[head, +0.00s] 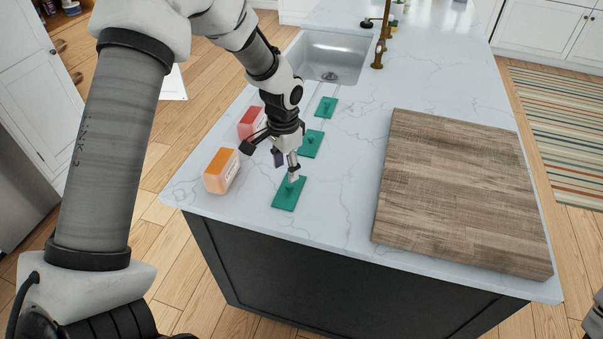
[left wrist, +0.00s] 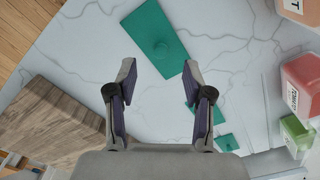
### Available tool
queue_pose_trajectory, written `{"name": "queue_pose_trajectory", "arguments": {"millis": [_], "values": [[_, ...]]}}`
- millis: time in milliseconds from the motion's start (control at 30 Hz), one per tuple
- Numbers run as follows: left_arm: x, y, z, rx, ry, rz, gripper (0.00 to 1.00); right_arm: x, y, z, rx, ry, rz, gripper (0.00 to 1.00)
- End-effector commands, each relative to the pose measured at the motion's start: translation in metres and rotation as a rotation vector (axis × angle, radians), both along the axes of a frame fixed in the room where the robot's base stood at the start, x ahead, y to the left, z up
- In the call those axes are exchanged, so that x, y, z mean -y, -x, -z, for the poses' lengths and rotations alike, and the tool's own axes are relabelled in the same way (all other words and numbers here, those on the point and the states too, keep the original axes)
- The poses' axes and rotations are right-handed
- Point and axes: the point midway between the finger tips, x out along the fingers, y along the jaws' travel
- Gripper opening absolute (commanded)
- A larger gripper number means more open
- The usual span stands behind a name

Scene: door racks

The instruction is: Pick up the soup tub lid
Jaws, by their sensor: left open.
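Three flat green lids with small raised handles lie in a row on the counter: a near lid (head: 287,197), a middle lid (head: 312,146) and a far lid (head: 326,106). I cannot tell which is the soup tub's. My left gripper (head: 286,169) is open and empty above the near lid's far end. In the left wrist view, the largest lid (left wrist: 152,38) lies ahead of the open fingertips (left wrist: 158,75), apart from them. The right finger partly hides another lid (left wrist: 218,116). My right gripper is not seen.
An orange tub (head: 221,172) and a red tub (head: 250,121) stand left of the lids. A green tub (left wrist: 296,133) shows in the left wrist view. A wooden board (head: 455,190) covers the counter's right side. A sink (head: 333,57) is behind.

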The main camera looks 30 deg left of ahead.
Motion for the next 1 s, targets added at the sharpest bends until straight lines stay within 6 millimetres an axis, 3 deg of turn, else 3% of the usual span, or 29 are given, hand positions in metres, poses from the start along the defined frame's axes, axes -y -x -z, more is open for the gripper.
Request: {"name": "queue_pose_trajectory", "arguments": {"millis": [133, 533, 767, 900, 1000], "values": [[-0.002, -0.001, 0.006, -0.002, -0.002, 0.001, 0.51, 0.0, 0.0, -0.006, -0.001, 0.0, 0.0, 0.4], [0.001, -0.001, 0.067, -0.002, -0.002, 0.001, 0.51, 0.0, 0.0, -0.034, -0.001, 0.0, 0.0, 0.4], [0.001, -0.002, 0.073, 0.002, -0.002, 0.001, 0.51, 0.0, 0.0, -0.032, -0.001, 0.0, 0.0, 0.4], [0.001, -0.002, 0.073, 0.002, -0.002, 0.001, 0.05, 0.0, 0.001, -0.032, -0.002, 0.0, 0.0, 0.4], [0.001, -0.002, 0.073, 0.001, -0.002, 0.001, 0.02, 0.0, 0.001, -0.032, -0.002, 0.0, 0.0, 0.4]]}}
